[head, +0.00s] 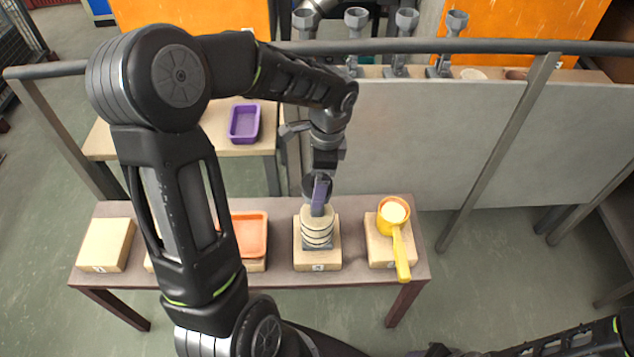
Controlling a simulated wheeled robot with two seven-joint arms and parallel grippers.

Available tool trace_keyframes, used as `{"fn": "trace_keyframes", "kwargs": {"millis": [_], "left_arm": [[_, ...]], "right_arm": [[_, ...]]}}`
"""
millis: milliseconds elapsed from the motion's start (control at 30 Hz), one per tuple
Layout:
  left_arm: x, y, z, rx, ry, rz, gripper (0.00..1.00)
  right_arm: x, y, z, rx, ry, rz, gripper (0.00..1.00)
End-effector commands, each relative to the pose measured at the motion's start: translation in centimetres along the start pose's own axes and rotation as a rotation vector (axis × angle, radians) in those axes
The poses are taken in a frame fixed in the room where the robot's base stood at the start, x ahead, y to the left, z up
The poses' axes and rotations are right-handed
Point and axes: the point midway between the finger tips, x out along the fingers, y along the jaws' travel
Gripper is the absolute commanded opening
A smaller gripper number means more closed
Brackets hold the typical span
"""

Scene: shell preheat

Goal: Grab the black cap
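No black cap can be made out clearly. My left gripper (318,207) points down over the second block from the right on the low table. It is at the top of a cream, ringed, rounded stack (317,232), which has a dark grey base and sits on a pale wooden block (332,264). A purplish piece shows at the gripper's fingers. I cannot tell whether the fingers are open or shut, or whether they touch the stack. My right arm shows only at the bottom right edge; its gripper is out of view.
On the low brown table (345,280), a yellow ladle (401,252) with pale contents rests on the right block. An orange tray (250,235) and a bare block (104,245) stand left. A purple tray (244,122) is behind. A grey rail (430,48) crosses beyond.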

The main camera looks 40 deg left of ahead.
Motion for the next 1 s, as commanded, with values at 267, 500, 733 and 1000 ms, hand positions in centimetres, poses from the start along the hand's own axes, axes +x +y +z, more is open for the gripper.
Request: {"fn": "trace_keyframes", "kwargs": {"millis": [267, 500, 733, 1000], "left_arm": [[-0.02, 0.0, 0.0, 0.0, 0.0, 0.0, 0.7], [-0.01, 0.0, 0.0, 0.0, 0.0, 0.0, 0.5], [-0.01, 0.0, 0.0, 0.0, 0.0, 0.0, 0.31], [-0.03, 0.0, 0.0, 0.0, 0.0, 0.0, 0.25]], "right_arm": [[0.0, 0.0, 0.0, 0.0, 0.0, 0.0, 0.36], [0.0, 0.0, 0.0, 0.0, 0.0, 0.0, 0.36], [0.0, 0.0, 0.0, 0.0, 0.0, 0.0, 0.36], [0.0, 0.0, 0.0, 0.0, 0.0, 0.0, 0.36]]}}
